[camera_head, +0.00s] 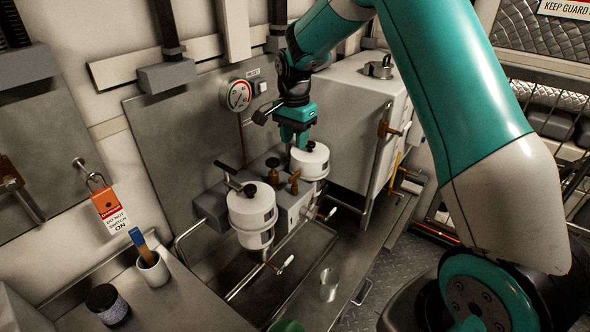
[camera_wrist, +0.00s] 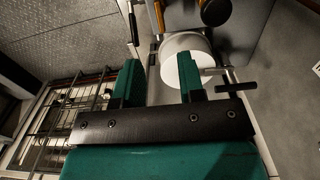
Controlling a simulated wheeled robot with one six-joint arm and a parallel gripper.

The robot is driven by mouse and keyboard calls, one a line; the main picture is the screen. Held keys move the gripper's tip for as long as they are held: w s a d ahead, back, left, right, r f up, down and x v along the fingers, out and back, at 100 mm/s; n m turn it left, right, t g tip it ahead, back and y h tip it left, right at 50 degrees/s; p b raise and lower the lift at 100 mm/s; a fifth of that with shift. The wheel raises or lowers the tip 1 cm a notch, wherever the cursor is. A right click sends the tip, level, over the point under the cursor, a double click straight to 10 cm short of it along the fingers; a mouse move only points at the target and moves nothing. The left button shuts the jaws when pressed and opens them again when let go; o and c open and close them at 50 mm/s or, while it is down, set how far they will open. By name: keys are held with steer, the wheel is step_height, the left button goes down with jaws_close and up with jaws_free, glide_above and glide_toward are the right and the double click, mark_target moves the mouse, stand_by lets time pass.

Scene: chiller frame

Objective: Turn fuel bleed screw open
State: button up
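Two white filter canisters, the left one (camera_head: 252,217) and the right one (camera_head: 309,163), hang on a grey filter block, each with a small black knob on top. Brass fittings (camera_head: 294,182) stand on the block between them. I cannot tell for certain which fitting is the fuel bleed screw. My gripper (camera_head: 294,143) points down beside the right canister's top. In the wrist view my gripper (camera_wrist: 158,78) has its two green fingers well apart with nothing held between them. A white canister (camera_wrist: 178,55) shows behind and partly hidden by the right finger.
A pressure gauge (camera_head: 236,96) is on the back panel. A black lever (camera_head: 226,167) sticks up by the left canister.

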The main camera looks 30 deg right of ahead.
mark_target(295, 174)
step_height(295, 174, down, 11)
steer(key=shift+f+p, duration=0.1)
steer(key=shift+p, duration=0.85)
jaws_close()
